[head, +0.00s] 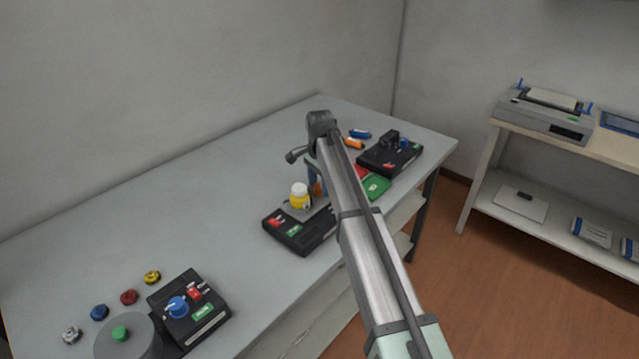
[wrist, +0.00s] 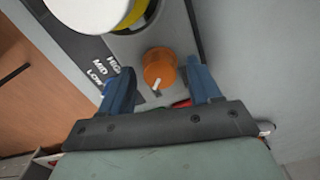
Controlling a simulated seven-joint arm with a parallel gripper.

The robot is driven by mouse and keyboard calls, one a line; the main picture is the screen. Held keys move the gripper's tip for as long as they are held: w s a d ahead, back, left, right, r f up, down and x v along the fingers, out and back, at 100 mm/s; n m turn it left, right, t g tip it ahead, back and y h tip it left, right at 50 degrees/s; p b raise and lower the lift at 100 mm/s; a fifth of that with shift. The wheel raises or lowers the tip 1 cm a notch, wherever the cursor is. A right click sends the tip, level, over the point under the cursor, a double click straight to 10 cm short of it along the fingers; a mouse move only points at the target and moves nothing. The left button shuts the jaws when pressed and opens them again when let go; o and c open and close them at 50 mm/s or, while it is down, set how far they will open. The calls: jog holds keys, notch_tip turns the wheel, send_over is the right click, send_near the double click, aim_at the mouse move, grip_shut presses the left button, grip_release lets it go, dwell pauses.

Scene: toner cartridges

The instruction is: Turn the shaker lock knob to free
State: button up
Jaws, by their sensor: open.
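In the wrist view, an orange knob (wrist: 160,68) with a white pointer mark stands on a grey panel lettered LOW, MID and HIGH. My gripper (wrist: 163,85) is open, with one blue finger on each side of the knob; whether they touch it is unclear. In the head view, my gripper (head: 315,177) is at the middle black device (head: 297,238), which carries red and green labels and a yellow bottle (head: 300,196) with a white cap. My arm hides part of this device. I cannot tell which control is the shaker lock knob.
A black device with a blue knob (head: 177,307) stands at the front left, beside a grey round unit (head: 122,343) with a green top button. Another black device (head: 391,155) is at the far right. Several small coloured parts lie at left. The table's middle (head: 190,220) is clear.

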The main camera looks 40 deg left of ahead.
jog(key=c, duration=1)
jog(key=shift+c, duration=0.2)
